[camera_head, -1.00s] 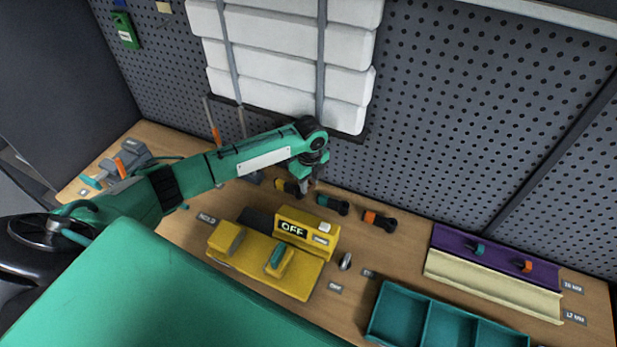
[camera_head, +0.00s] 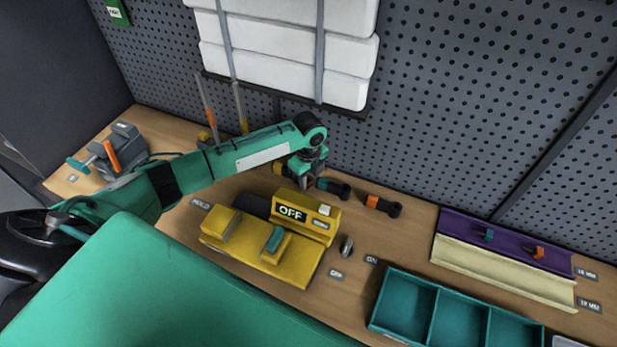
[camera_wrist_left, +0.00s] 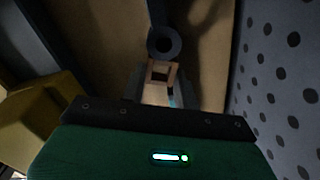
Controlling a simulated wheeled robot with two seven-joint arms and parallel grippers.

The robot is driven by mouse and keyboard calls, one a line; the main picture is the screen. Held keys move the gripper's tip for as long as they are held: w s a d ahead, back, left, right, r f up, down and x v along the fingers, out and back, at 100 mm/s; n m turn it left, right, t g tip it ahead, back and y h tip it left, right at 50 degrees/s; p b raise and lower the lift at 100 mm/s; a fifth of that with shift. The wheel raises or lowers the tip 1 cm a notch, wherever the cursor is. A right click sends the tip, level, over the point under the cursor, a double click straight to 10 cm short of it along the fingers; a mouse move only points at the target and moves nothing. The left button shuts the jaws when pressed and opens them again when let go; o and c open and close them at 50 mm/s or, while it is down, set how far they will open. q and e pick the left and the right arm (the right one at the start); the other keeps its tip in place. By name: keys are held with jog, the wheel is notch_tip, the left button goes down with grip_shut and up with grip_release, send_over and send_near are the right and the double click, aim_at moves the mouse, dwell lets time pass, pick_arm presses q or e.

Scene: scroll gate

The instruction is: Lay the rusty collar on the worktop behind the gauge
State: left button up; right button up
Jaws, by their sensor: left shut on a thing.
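A dark ring-ended part (camera_wrist_left: 163,43) lies just beyond the fingertips in the wrist view. My right gripper is not in view.
Behind the gauge lie a teal-and-black piece (camera_head: 333,188) and an orange-and-black piece (camera_head: 382,205), right of my gripper. A teal tray (camera_head: 385,300) and a purple-and-cream rack (camera_head: 500,268) stand right. A grey vise (camera_head: 122,145) stands left. A pegboard (camera_head: 450,110) rises behind.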

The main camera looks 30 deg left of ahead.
pick_arm(q)
jog(key=shift+f, duration=0.65)
jog(key=o, duration=1.2)
